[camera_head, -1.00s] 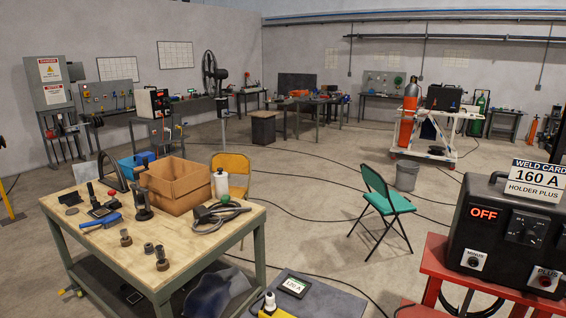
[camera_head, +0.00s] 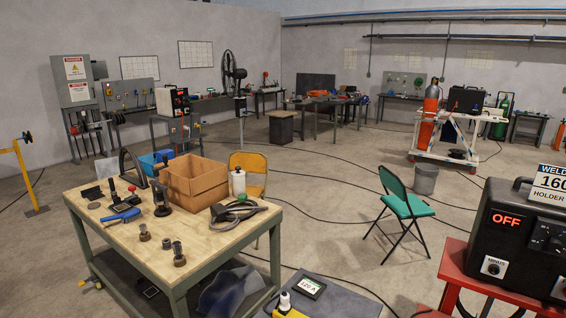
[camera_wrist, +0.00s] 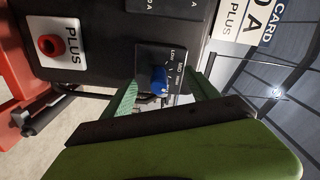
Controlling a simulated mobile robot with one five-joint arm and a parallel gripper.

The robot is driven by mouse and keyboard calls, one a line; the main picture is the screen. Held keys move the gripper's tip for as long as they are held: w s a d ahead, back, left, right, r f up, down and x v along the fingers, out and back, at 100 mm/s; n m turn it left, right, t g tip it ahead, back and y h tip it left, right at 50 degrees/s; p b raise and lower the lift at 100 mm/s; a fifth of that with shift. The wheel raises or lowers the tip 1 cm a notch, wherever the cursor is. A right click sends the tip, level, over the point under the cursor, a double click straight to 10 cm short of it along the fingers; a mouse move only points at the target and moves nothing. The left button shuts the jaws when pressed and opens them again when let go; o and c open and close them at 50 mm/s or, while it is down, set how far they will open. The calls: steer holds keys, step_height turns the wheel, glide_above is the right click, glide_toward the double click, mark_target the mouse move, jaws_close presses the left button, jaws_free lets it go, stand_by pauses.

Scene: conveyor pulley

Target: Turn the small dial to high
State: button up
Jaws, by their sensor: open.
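The small dial (camera_wrist: 159,80) is a blue knob on a dark plate with a printed scale. It sits on the black welding machine's front, seen turned sideways in the wrist view. "LOW" can be read on the scale; the knob's exact setting is hard to tell. My gripper (camera_wrist: 165,86) is open, with one green finger on each side of the dial in the picture. I cannot tell whether either finger touches it. The machine (camera_head: 520,215) stands at the right in the head view, its display reading "OFF"; its right part is cut off.
A red socket marked "PLUS" (camera_wrist: 49,46) is beside the dial. The machine stands on a red cart (camera_head: 452,265). A wooden workbench (camera_head: 215,240) with tools and a cardboard box (camera_head: 194,182) is at left. A green chair (camera_head: 402,205) stands on the floor between.

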steer(key=o, duration=0.6)
steer(key=shift+s, duration=0.1)
steer(key=v, duration=0.7)
